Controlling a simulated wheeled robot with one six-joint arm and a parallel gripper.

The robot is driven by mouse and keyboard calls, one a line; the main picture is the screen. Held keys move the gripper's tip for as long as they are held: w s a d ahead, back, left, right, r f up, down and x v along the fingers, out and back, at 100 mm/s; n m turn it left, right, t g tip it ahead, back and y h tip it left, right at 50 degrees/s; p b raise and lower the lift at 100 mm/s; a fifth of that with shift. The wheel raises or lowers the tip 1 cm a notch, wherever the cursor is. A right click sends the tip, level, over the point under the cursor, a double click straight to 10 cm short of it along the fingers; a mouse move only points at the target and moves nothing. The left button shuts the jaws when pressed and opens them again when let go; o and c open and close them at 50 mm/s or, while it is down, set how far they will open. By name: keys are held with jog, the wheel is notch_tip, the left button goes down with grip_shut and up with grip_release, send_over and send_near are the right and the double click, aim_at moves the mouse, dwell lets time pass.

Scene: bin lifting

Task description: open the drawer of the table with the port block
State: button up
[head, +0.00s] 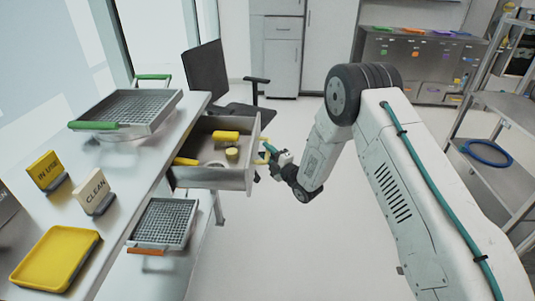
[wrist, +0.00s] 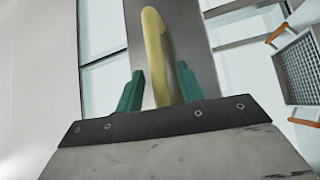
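The drawer (head: 212,178) of the white table (head: 136,166) stands pulled out, its inside visible from above. It holds a yellow cylinder, a small round yellow piece and another yellow item. A yellow handle (head: 264,149) is on its front. My gripper (head: 270,155) is at that front, on the drawer's right side. In the wrist view, the handle (wrist: 158,55) rises between my gripper's two green fingertips (wrist: 159,90). The fingers stand apart, with a gap beside the handle, so the gripper looks open around it. I cannot pick out a port block.
On the table are a green-handled wire basket (head: 132,108), an "IN USE" sign (head: 46,170), a "CLEAN" sign (head: 94,190) and a yellow tray (head: 55,258). An orange-handled basket (head: 163,222) sits below. A dark chair (head: 212,76) stands behind the drawer. Floor right of the drawer is clear.

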jog(key=v, duration=0.7)
jog(key=shift+s+d, duration=0.2)
jog(key=shift+s, duration=0.1)
